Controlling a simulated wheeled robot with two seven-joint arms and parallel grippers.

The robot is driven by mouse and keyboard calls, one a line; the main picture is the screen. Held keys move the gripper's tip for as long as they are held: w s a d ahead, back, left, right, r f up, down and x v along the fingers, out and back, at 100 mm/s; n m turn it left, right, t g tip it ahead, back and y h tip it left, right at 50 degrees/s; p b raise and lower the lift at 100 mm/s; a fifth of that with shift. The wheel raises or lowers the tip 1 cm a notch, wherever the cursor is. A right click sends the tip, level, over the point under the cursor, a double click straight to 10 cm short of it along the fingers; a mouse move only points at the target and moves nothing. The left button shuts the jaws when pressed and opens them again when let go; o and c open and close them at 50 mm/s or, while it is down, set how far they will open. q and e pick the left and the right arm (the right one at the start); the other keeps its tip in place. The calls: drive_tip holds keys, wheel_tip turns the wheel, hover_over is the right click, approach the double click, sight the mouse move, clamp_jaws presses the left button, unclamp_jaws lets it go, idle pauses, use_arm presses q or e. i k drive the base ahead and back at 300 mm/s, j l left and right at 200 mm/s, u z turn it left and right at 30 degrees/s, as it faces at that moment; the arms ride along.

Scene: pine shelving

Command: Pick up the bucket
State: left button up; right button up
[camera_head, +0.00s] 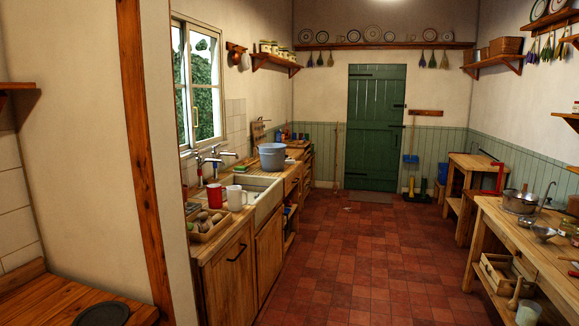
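A grey-blue bucket (272,156) stands upright on the left-hand counter, at the far end of the white sink (262,191). Its open top faces up. It is some way ahead of me, past a wooden post. Neither my left nor my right gripper shows in the head view.
A red mug (214,195), a white mug (235,198) and a wooden tray (208,226) stand on the near counter. A wooden post (146,150) rises at left. The tiled floor (358,260) is clear toward the green door (375,125). A workbench (520,232) with pans lines the right.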

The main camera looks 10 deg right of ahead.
sight(273, 156)
drive_tip(key=i+l+z, duration=0.1)
drive_tip(key=i+z, duration=0.25)
drive_tip(key=i, duration=0.6)
drive_tip(key=i+l, duration=0.1)
drive_tip(key=i, duration=1.6)
drive_tip(key=i+l, duration=0.15)
drive_tip(key=i, duration=1.55)
drive_tip(key=i+l+u, duration=0.1)
drive_tip(key=i+u, duration=0.2)
drive_tip(key=i, duration=0.25)
drive_tip(key=i+l+u, duration=0.35)
drive_tip(key=i, duration=0.15)
drive_tip(key=l+u, duration=0.3)
drive_tip(key=l, duration=0.5)
drive_tip(key=l+u, duration=0.25)
drive_tip(key=l, duration=0.55)
drive_tip(key=k, duration=0.05)
